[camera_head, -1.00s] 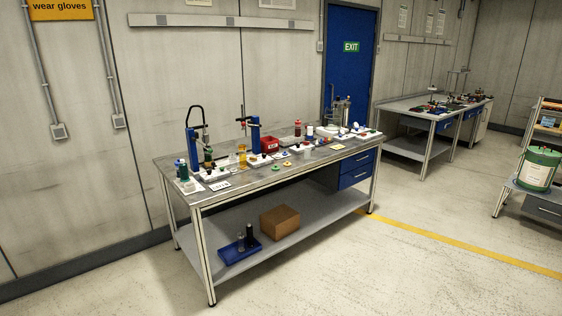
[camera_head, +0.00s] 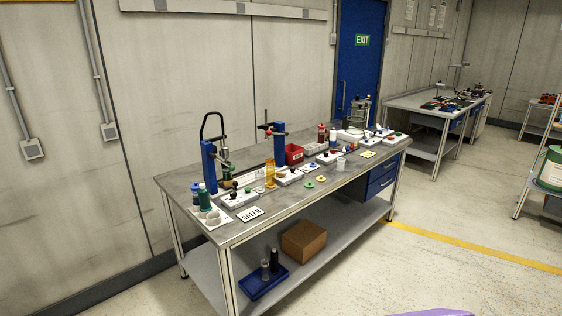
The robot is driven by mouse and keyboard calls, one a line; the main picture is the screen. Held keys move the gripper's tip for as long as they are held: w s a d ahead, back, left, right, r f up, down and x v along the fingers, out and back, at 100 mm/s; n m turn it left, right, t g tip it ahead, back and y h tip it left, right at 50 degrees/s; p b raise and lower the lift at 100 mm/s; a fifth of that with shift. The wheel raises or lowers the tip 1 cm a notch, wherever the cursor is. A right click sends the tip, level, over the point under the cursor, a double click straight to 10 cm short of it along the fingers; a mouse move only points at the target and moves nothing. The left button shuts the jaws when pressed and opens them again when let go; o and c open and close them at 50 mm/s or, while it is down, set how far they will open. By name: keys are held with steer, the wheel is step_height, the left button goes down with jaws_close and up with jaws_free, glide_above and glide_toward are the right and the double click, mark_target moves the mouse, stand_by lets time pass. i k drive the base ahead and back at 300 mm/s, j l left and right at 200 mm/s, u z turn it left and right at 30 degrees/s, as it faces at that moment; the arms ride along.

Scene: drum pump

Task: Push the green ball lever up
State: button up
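I cannot pick out a green ball lever for certain; the parts on the bench are too small in view. A blue upright stand (camera_head: 208,168) with a black curved handle is at the bench's left end. A second blue stand (camera_head: 279,148) with a small side arm is near the middle. A white card that seems to read GREEN (camera_head: 250,214) lies at the front left edge. My gripper is not in view.
The grey workbench (camera_head: 180,185) also carries a dark green bottle (camera_head: 204,198), a yellow cylinder (camera_head: 270,175), a red bin (camera_head: 294,153) and several small parts. A cardboard box (camera_head: 303,240) and blue tray (camera_head: 263,284) sit on its lower shelf. Floor in front is clear.

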mark_target(231, 167)
steer(key=i+j+u, duration=0.1)
steer(key=j+u, duration=0.15)
steer(key=j, duration=0.45)
steer(key=i+j+z, duration=0.15)
steer(key=i+j, duration=0.55)
steer(key=i, duration=0.3)
steer(key=i+j+z, duration=0.1)
steer(key=i+j, duration=0.75)
steer(key=i, duration=0.15)
